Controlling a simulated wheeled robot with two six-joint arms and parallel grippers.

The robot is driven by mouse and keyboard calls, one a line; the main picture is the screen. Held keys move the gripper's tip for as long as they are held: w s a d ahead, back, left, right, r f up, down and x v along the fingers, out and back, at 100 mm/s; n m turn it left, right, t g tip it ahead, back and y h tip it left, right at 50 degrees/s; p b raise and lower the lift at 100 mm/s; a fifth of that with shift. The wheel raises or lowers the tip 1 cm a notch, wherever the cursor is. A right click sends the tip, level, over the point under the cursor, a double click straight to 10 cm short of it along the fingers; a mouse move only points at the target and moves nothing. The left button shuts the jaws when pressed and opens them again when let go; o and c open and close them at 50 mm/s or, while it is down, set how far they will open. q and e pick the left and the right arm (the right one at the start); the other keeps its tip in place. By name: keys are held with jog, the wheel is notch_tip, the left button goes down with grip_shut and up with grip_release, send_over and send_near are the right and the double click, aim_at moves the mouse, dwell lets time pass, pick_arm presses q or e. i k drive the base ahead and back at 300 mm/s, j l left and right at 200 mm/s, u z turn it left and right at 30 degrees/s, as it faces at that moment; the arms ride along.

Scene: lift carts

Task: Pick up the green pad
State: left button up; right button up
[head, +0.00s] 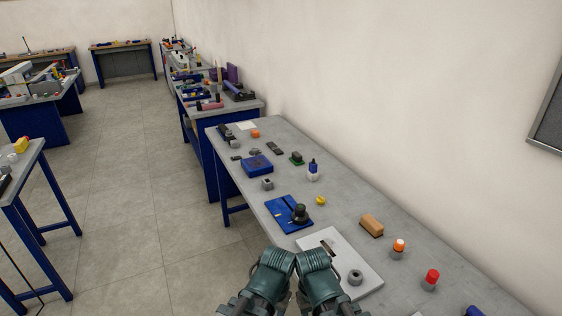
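A small dark green object (297,158), which may be the green pad, sits on the grey workbench (345,200) towards the wall. A dark, flat, greenish-grey piece (275,148) lies just beyond it to the left; which of the two is the pad I cannot tell. My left gripper (273,262) and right gripper (314,261) are side by side at the bottom centre, well short of both pieces. Their fingers cannot be made out, so whether they are open or shut is unclear. I see nothing held.
Between the grippers and the green object are a blue plate with a black knob (283,222), a yellow piece (320,201) and a white-and-blue bottle (313,173). A pale board (365,272) lies by the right gripper. The wall borders the bench; open floor (130,230) lies left.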

aim_at(296, 159)
jog(key=i+j, duration=0.7)
jog(key=j, duration=0.2)
jog(key=i+j, duration=1.45)
jog(key=j, duration=0.3)
jog(key=i+j+z, duration=0.15)
jog(key=z, duration=2.3)
